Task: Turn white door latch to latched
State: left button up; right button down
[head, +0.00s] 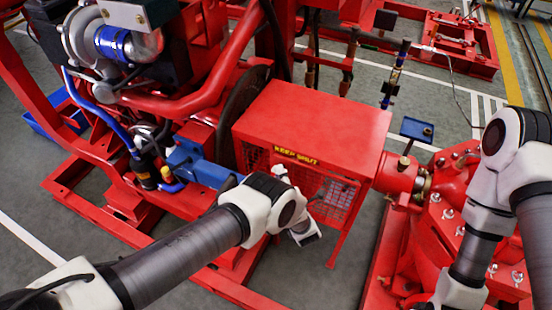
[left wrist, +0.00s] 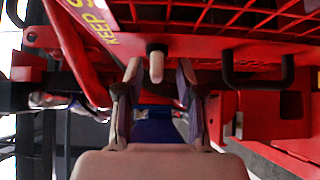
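The white door latch (left wrist: 156,66) shows in the left wrist view as a short pale peg on a dark pivot, at the lower edge of the red mesh door (left wrist: 240,20). My left gripper (left wrist: 158,80) is open, with one finger on each side of the latch's tip. I cannot tell whether either finger touches it. In the head view my left arm reaches the front of the red guard box (head: 320,120), below its yellow KEEP SHUT label (head: 297,155). My wrist hides the latch there. My right arm stands at the right; its gripper is out of view.
A black handle (left wrist: 258,75) sits right of the latch in the left wrist view. The engine with its blue filter (head: 115,42) is at the left, and a red pump (head: 450,190) at the right. Red frame rails run below.

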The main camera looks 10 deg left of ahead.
pick_arm(q)
jog(key=shift+w+a, duration=0.25)
jog(key=shift+w, duration=0.1)
jog(key=shift+s+d+r, duration=0.1)
jog(key=shift+s+r, duration=0.1)
jog(key=c, duration=0.5)
grip_shut()
pick_arm(e)
jog(key=shift+w+a+r, duration=0.2)
jog(key=shift+w, duration=0.1)
jog(key=shift+f, duration=0.1)
